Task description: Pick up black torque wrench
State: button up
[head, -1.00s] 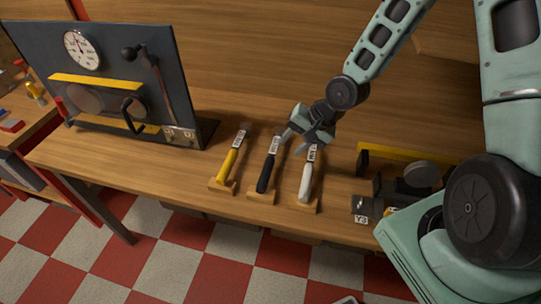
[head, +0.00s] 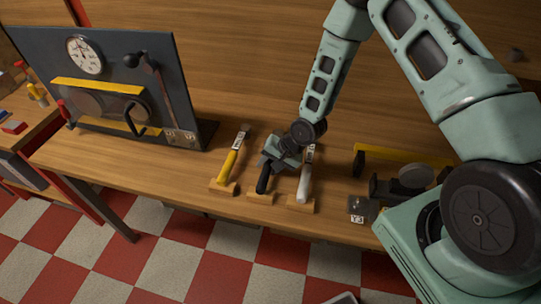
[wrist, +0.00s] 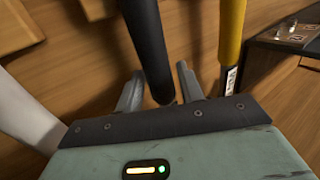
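The black torque wrench (head: 263,181) lies on a wooden holder on the bench, between a yellow wrench (head: 229,166) and a white wrench (head: 305,183). My gripper (head: 269,163) is low over the upper part of the black wrench and hides its head end in the head view. In the wrist view, the black handle (wrist: 147,45) runs down between the two grey fingers of my gripper (wrist: 158,88). The fingers stand apart, one on each side of it, with gaps visible. The yellow wrench (wrist: 231,40) is right of the fingers; the white one (wrist: 25,110) is at left.
A dark panel with a dial (head: 86,56) and lever stands at the back left of the bench. A yellow-handled fixture (head: 405,157) sits to the right. The wooden bench top (head: 110,165) is clear in front of the panel.

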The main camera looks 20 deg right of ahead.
jog(key=shift+w+a+f, duration=0.1)
jog(key=shift+f, duration=0.2)
jog(key=shift+c, duration=0.4)
grip_shut()
jog(key=shift+r, duration=0.2)
